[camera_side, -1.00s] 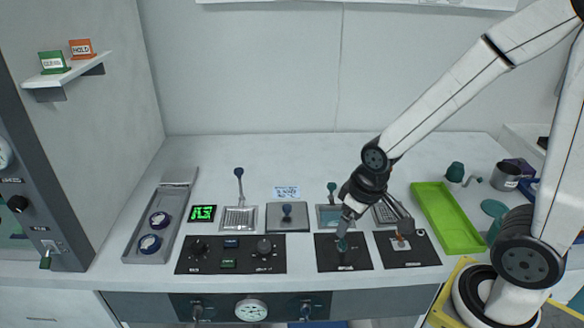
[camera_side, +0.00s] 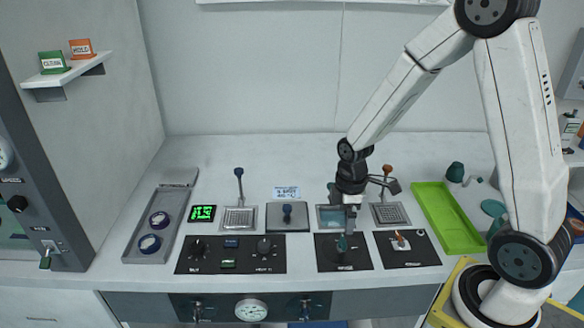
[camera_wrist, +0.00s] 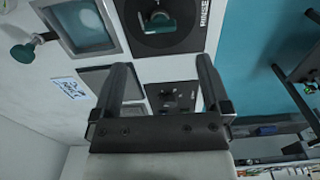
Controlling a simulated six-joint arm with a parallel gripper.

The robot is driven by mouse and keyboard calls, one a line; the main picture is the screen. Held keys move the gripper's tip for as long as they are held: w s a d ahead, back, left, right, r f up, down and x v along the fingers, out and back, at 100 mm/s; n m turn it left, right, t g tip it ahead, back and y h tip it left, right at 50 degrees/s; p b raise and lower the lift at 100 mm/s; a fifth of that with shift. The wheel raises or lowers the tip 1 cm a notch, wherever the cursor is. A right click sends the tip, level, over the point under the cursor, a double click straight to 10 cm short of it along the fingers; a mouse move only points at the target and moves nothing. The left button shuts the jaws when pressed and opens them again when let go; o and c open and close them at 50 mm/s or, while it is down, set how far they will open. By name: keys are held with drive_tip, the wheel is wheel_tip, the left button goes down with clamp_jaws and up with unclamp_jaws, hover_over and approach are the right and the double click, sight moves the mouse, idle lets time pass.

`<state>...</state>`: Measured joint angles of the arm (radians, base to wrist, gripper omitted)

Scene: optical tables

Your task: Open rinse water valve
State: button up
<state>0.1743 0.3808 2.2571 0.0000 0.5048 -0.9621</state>
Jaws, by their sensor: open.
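The rinse valve is a teal knob (camera_side: 343,244) on a black square panel (camera_side: 330,262) at the front of the bench. In the wrist view the knob (camera_wrist: 160,22) is near the top edge, and its panel (camera_wrist: 185,38) carries the word RINSE. My gripper (camera_side: 350,222) points down just above and behind the knob in the side view. It also shows in the wrist view (camera_wrist: 163,70) with its two fingers apart and nothing between them. I cannot tell the exact gap to the knob.
A sink with a teal-handled tap (camera_wrist: 22,52) lies behind the panel. Another black panel with an orange-tipped switch (camera_side: 400,240) is to the right, before a grated drain (camera_side: 390,214). A green tray (camera_side: 446,215) lies farther right. A control panel (camera_side: 230,266) is left.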

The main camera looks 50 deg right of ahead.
sight(343, 239)
drive_tip(key=shift+f, duration=0.15)
drive_tip(key=shift+f, duration=3.75)
drive_tip(key=c, duration=1.3)
